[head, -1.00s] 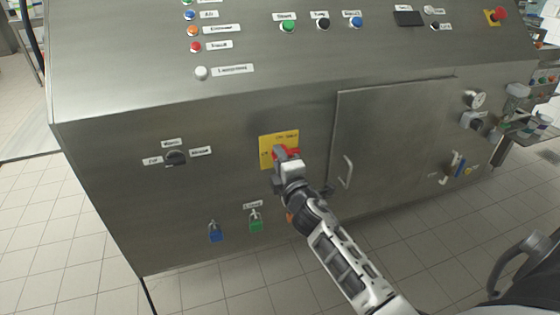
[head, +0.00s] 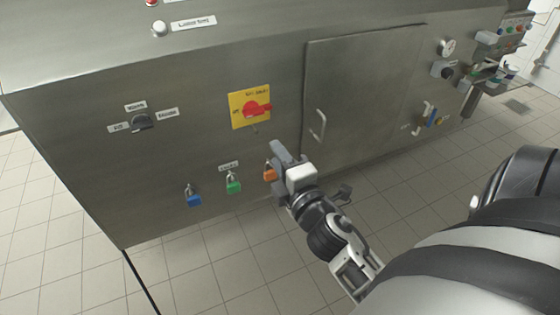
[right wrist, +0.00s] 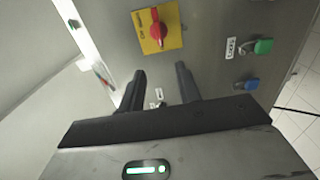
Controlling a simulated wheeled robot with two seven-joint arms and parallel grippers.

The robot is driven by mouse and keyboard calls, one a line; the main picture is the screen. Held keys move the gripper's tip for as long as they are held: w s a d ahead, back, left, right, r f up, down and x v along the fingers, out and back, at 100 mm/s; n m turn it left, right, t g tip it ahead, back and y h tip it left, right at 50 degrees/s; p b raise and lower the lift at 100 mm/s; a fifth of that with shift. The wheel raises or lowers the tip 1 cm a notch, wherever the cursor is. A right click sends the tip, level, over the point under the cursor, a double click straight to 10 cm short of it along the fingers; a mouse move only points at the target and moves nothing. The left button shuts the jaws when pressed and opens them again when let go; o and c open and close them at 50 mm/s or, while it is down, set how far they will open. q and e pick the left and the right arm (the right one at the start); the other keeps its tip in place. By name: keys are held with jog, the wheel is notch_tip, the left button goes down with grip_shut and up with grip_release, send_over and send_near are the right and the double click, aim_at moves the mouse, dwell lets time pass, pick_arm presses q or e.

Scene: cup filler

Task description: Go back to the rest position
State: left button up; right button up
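My right gripper (head: 279,164) is in front of the machine's steel front panel (head: 80,170), below the red rotary switch (head: 256,108) on its yellow plate (head: 237,117). In the right wrist view its two fingers (right wrist: 160,86) stand apart with nothing held between them. The red switch (right wrist: 157,30) on its yellow plate (right wrist: 145,43) lies beyond the fingertips, clear of them. In the head view the switch's red handle lies about level. My left gripper is not in view.
Blue (head: 194,200), green (head: 234,187) and orange (head: 269,175) padlocks hang below the switch; my right gripper partly covers the orange one. A black selector knob (head: 142,121) is at the left. A door with a handle (head: 318,125) is to the right.

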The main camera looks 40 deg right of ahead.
jog(key=shift+s, duration=0.1)
dwell(0.5)
jog(key=s+a+f+m+g+y, duration=0.3)
jog(key=s+a+f+m, duration=0.2)
jog(key=a, duration=0.3)
jog(key=s+a+f+m+g+y, duration=0.4)
jog(key=s+a+f+m, duration=0.1)
jog(key=a+f+m, duration=0.2)
jog(key=shift+s+a+f+m+p, duration=0.25)
jog(key=shift+a+f+m+p, duration=0.2)
jog(key=shift+m, duration=0.25)
